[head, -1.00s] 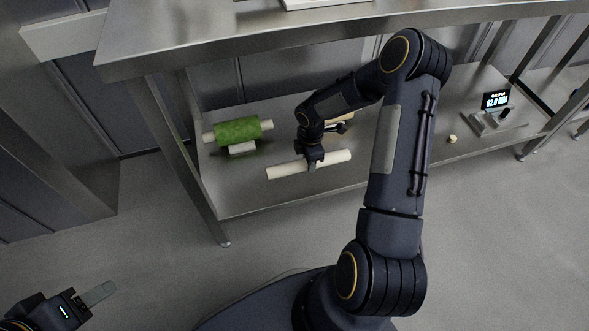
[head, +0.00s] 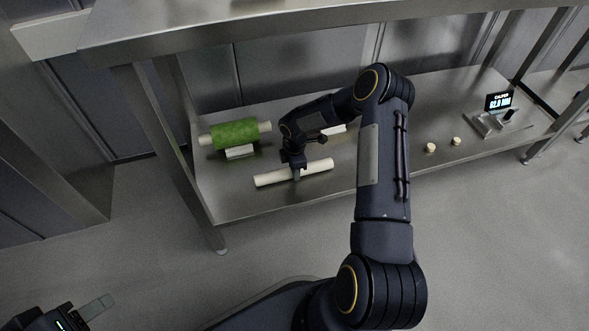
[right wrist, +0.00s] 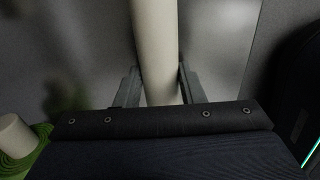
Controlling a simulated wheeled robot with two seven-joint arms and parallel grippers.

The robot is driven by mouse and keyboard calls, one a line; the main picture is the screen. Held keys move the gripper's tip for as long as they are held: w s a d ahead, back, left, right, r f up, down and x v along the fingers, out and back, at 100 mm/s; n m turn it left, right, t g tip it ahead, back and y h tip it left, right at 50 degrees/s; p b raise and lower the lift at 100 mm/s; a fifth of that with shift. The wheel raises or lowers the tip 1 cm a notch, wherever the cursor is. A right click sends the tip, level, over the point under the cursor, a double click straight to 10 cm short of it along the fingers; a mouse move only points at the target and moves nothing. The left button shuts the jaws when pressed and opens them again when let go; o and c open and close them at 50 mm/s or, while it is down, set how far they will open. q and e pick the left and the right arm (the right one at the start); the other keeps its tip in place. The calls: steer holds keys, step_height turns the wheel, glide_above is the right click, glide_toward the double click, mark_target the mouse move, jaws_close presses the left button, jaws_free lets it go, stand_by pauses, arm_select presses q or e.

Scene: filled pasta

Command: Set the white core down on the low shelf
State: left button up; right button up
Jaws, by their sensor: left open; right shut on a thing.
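The white core (head: 318,166) is a long pale tube lying roughly level, crossways, near the front edge of the low shelf (head: 235,200). My right gripper (head: 296,175) is shut around its middle from above. In the right wrist view the core (right wrist: 157,40) runs between the two fingers (right wrist: 158,88), extending past the top of the picture. Whether the core touches the shelf or hangs just above it I cannot tell. My left gripper (head: 97,307) is open and empty at the bottom left, far from the shelf; only part of it shows.
A green roll on a pale core (head: 236,134) rests on a white support (head: 240,152) behind the white core. Two small cream pieces (head: 431,148) (head: 456,141) and a caliper with a display (head: 498,102) stand to the right. The upper tabletop (head: 230,30) overhangs the shelf.

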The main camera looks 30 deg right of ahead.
steer(key=shift+f, duration=0.1)
steer(key=shift+f, duration=0.15)
steer(key=o, duration=1.1)
step_height(320, 180, up, 12)
steer(key=p, duration=0.4)
steer(key=shift+r+p, duration=0.25)
steer(key=shift+p, duration=0.05)
